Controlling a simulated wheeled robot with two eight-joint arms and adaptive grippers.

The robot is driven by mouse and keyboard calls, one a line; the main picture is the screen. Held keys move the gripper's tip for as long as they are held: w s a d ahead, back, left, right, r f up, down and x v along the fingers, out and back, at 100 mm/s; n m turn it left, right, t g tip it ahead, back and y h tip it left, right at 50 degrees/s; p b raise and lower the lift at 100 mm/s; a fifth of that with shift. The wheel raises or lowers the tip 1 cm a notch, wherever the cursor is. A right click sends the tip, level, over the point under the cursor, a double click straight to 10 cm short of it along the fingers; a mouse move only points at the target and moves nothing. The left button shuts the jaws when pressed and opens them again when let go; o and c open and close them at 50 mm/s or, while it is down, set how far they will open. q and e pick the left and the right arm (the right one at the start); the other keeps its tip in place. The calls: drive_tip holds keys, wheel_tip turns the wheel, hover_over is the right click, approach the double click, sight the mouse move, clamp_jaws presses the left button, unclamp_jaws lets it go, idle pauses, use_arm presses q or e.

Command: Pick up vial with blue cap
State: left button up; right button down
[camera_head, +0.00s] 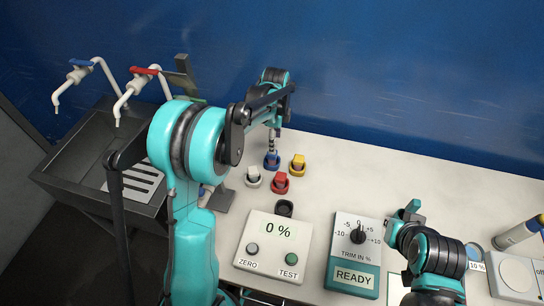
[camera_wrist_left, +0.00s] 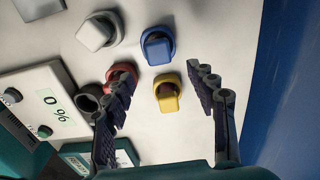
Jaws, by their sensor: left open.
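The blue-capped vial (camera_head: 272,161) stands on the bench at the back of a small group of coloured pieces. It also shows in the left wrist view (camera_wrist_left: 157,46), at the top middle, beyond my fingertips. My left gripper (camera_head: 271,146) reaches down over the blue piece from above. In the left wrist view my left gripper (camera_wrist_left: 165,82) is open with nothing held. The yellow piece (camera_wrist_left: 168,96) shows between its fingers, and one finger partly covers the red piece (camera_wrist_left: 121,72). My right gripper (camera_head: 407,214) is low at the right, its jaws unclear.
White (camera_head: 253,177), red (camera_head: 281,183) and yellow (camera_head: 298,164) pieces stand close around the blue one. A 0 % panel (camera_head: 270,257) and a trim panel (camera_head: 345,278) lie in front. A sink (camera_head: 60,180) is at left. The back right bench is clear.

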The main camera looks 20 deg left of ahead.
sight(272, 158)
use_arm(q)
wheel_tip(272, 158, down, 3)
drive_tip(key=shift+r+b, duration=0.1)
drive_tip(key=shift+b, duration=0.25)
drive_tip(key=f, duration=0.1)
drive_tip(key=f+b, duration=0.1)
drive_tip(key=f, duration=0.3)
drive_tip(key=shift+a+f+b, duration=0.2)
drive_tip(key=shift+a+b, duration=0.15)
drive_tip(key=shift+a, duration=0.05)
drive_tip(key=c, duration=1.3)
